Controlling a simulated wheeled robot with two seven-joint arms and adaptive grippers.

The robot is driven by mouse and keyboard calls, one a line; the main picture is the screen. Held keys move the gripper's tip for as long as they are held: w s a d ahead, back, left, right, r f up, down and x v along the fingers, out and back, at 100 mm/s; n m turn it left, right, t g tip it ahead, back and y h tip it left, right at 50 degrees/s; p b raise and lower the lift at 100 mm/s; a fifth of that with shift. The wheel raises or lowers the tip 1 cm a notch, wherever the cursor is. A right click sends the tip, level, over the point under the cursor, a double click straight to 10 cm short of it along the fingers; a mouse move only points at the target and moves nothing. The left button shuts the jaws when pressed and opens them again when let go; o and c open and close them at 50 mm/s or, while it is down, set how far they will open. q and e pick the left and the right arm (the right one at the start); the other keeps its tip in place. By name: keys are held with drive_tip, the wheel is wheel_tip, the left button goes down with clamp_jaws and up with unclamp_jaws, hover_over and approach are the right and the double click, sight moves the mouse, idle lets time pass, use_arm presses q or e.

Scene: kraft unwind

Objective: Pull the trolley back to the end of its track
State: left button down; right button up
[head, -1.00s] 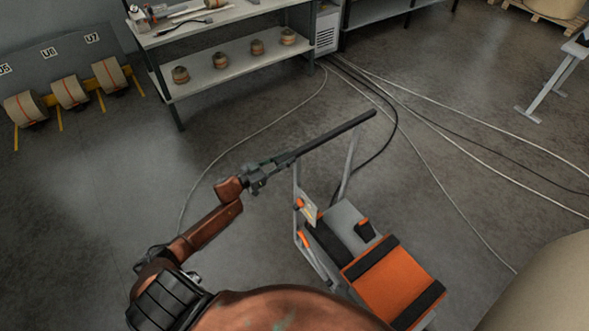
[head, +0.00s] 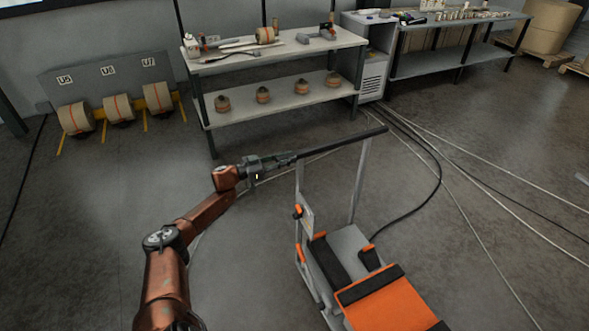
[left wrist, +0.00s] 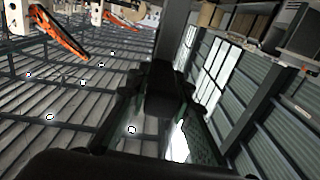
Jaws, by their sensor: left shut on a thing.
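The trolley has a grey frame with an orange and black padded deck (head: 380,298). Its dark handle bar (head: 345,144) stands on upright grey posts, in the middle of the head view. My left gripper (head: 287,161) is shut on the left end of the handle bar. In the left wrist view, dark gripper parts fill the middle, around a dark block (left wrist: 165,90) whose identity I cannot tell. The track is not clearly visible. The trolley's lower end is cut off by the picture's bottom edge. My right gripper is not in view.
A shelf unit (head: 275,105) with several spools stands behind the trolley, beside a grey cabinet (head: 372,80) and a workbench (head: 460,50). Several rolls (head: 118,108) stand on a rack at the left. Cables (head: 470,190) cross the floor at the right. Floor left of my arm is clear.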

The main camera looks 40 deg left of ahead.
use_arm(q)
drive_tip(key=shift+a, duration=0.25)
drive_tip(key=shift+a+r, duration=0.1)
drive_tip(key=shift+r, duration=0.15)
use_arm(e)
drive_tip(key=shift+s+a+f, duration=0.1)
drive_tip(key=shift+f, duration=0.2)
use_arm(q)
drive_tip(key=c, duration=2.1)
unclamp_jaws()
drive_tip(key=shift+w, duration=0.1)
drive_tip(key=o, duration=0.4)
drive_tip(key=shift+f, duration=0.15)
drive_tip(key=shift+f, duration=0.1)
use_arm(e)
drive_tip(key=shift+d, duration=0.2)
use_arm(q)
drive_tip(key=v, duration=1.2)
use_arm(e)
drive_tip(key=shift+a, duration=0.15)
